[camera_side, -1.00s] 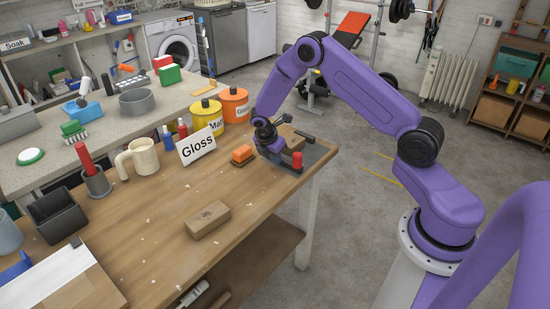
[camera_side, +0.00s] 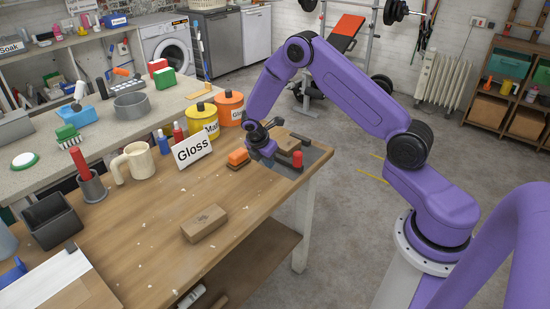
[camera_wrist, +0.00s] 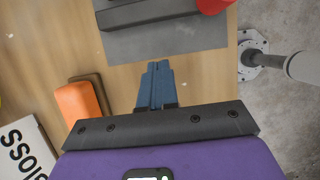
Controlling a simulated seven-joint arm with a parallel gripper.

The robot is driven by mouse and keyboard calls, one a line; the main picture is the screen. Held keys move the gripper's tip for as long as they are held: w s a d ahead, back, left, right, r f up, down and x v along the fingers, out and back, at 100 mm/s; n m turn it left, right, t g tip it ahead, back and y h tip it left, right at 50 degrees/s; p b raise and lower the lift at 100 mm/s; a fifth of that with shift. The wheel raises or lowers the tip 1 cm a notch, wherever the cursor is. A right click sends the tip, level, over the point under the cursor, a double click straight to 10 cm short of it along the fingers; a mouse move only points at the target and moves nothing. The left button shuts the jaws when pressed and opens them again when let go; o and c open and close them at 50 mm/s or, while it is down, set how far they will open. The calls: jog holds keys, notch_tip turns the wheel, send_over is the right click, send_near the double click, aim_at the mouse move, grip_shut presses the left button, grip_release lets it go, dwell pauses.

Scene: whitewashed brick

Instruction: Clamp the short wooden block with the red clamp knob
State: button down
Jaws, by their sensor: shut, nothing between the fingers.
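The clamp's red knob (camera_side: 297,158) stands on a grey base plate (camera_side: 314,156) at the right end of the workbench. It also shows at the top edge of the wrist view (camera_wrist: 212,4), beside a dark grey bar. Another wooden block (camera_side: 204,224) lies loose near the bench's front edge. My gripper (camera_side: 270,152) is shut and empty, just left of the clamp. Its blue fingers (camera_wrist: 159,66) meet near the plate's edge in the wrist view.
An orange block on a brown base (camera_side: 238,157) lies just left of my gripper. The Gloss sign (camera_side: 193,149), yellow tin (camera_side: 203,121) and orange tin (camera_side: 229,108) stand behind it. The bench between sign and loose block is clear.

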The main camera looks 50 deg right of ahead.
jog(key=v, duration=0.8)
jog(key=shift+r, duration=0.35)
jog(key=c, duration=1.4)
grip_release()
jog(key=shift+d+r, duration=0.15)
jog(key=shift+r, duration=0.1)
jog(key=o, duration=0.6)
jog(key=d+r+m, duration=0.1)
jog(key=s+d+m, duration=0.1)
jog(key=d+r+m+y, duration=0.1)
jog(key=shift+s+d+r+g, duration=0.2)
jog(key=shift+s+r+g, duration=0.05)
jog(key=shift+r+g, duration=0.05)
jog(key=m+y, duration=0.3)
jog(key=m, duration=0.5)
send_near(297, 153)
jog(key=f, duration=1.1)
jog(key=shift+s+d+f, duration=0.2)
jog(key=shift+f, duration=0.05)
grip_shut()
